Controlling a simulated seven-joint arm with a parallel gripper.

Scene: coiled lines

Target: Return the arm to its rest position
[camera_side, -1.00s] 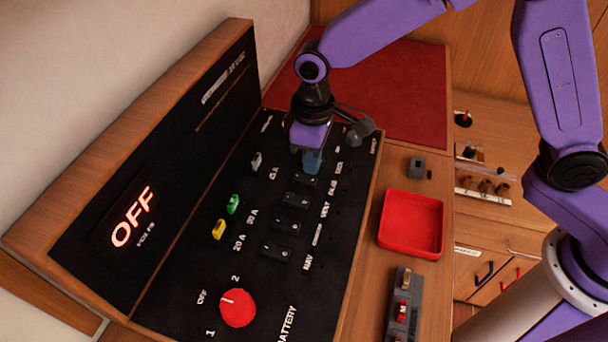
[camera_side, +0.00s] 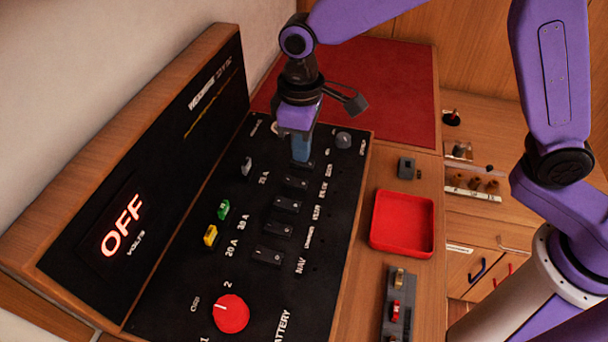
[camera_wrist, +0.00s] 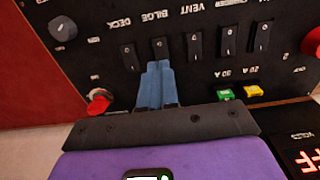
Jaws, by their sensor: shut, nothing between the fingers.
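My gripper (camera_side: 301,158) is shut and empty, with its blue fingers pointing down over the far part of the black switch panel (camera_side: 190,277). In the wrist view the closed fingertips (camera_wrist: 157,65) lie in front of the row of black rocker switches, near the one by the BILGE label. I cannot tell whether they touch it. My purple arm reaches in from the right, high over the bench.
The panel carries a red battery knob (camera_side: 231,314), a green fuse (camera_side: 223,209), a yellow fuse (camera_side: 210,235) and a grey knob (camera_side: 343,139). The upright display (camera_side: 122,225) reads OFF. A red tray (camera_side: 374,222) stands right of the panel, beside a grey fuse holder (camera_side: 389,318).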

